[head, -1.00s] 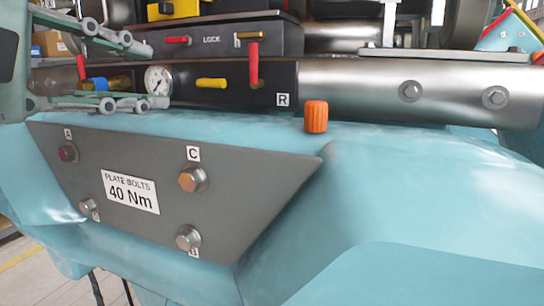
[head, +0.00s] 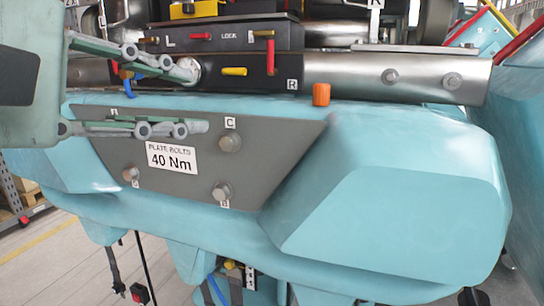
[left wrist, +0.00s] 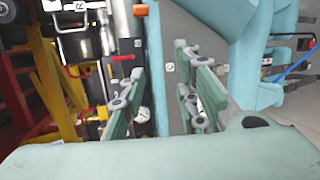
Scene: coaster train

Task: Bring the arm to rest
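My left gripper (head: 200,98) comes in from the left in the head view, with its two green and grey fingers spread apart and nothing between them. The fingers overlap the left part of the grey plate (head: 270,150) and the dark panel above it, hiding the gauge and bolt A. I cannot tell whether they touch. In the left wrist view the gripper (left wrist: 160,70) also shows open, with part of the grey plate behind the gap. The right gripper is not in view.
The plate has a "PLATE BOLTS 40 Nm" label (head: 171,157) and bolts such as C (head: 230,143). An orange cap (head: 321,94) stands on the blue body (head: 400,180). Red levers (head: 270,55), a yellow handle (head: 233,71) and a steel tube (head: 425,75) lie above. Open floor shows at lower left.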

